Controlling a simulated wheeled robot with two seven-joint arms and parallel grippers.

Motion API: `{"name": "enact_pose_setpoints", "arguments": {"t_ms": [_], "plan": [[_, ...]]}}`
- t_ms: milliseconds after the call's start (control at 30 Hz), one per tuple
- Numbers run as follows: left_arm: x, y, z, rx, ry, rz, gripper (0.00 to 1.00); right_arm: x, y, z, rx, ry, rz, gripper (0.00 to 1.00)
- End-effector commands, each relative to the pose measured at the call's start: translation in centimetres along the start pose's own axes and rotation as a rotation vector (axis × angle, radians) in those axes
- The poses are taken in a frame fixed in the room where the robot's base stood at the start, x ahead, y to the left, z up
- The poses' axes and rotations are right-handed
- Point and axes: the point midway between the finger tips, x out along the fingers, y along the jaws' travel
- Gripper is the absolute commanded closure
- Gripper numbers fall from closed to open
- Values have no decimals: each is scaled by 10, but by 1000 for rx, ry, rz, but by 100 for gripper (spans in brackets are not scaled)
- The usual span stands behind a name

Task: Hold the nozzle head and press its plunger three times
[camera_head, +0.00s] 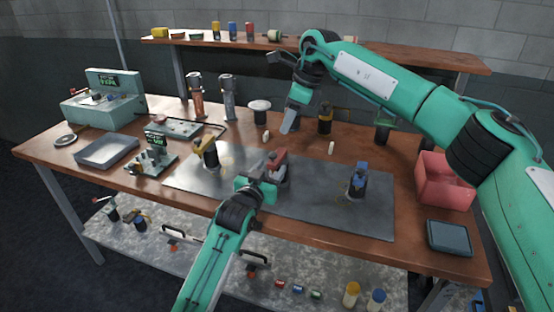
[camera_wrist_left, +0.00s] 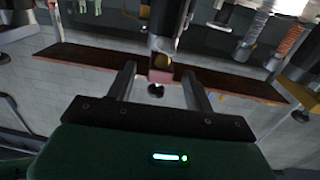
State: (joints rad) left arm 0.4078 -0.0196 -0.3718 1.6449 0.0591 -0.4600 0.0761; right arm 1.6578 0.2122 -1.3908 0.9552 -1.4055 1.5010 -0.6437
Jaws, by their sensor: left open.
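A red-topped nozzle head (camera_head: 279,158) stands on the grey mat, beside the front of my left gripper (camera_head: 270,178). My left gripper is open. In the left wrist view, its two fingers (camera_wrist_left: 158,85) stand apart on either side of a dark body with a red-pink part (camera_wrist_left: 160,76). I cannot tell whether they touch it. A yellow-topped nozzle head (camera_head: 208,152) stands at the mat's left, and a blue-topped one (camera_head: 358,182) at its right. My right gripper (camera_head: 290,121) points down above the table behind the mat; its finger opening cannot be made out.
The grey mat (camera_head: 325,205) has clear room between the red and blue tops. A pink bin (camera_head: 445,185) and dark tray (camera_head: 449,237) are at the right. Upright cylinders (camera_head: 228,97) stand behind.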

Motion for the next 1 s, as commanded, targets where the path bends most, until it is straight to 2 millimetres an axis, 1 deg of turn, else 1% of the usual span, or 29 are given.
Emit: {"name": "enact_pose_setpoints", "arguments": {"t_ms": [33, 200, 400, 600, 833, 867, 900, 967, 1000], "plan": [[10, 0, -1, 1, 1, 0, 47, 0, 0, 0, 0, 0, 0, 64], [38, 0, -1, 1, 0, 0, 47, 0, 0, 0, 0, 0, 0, 64], [58, 0, 0, 1, 0, 0, 47, 0, 0, 0, 0, 0, 0, 64], [66, 0, 0, 1, 0, 0, 47, 0, 0, 0, 0, 0, 0, 64], [66, 0, 0, 1, 0, 0, 47, 0, 0, 0, 0, 0, 0, 64], [66, 0, 0, 1, 0, 0, 49, 0, 0, 0, 0, 0, 0, 64], [66, 0, 0, 1, 0, 0, 57, 0, 0, 0, 0, 0, 0, 64], [66, 0, 0, 1, 0, 0, 69, 0, 0, 0, 0, 0, 0, 64], [66, 0, 0, 1, 0, 0, 77, 0, 0, 0, 0, 0, 0, 64]]}}
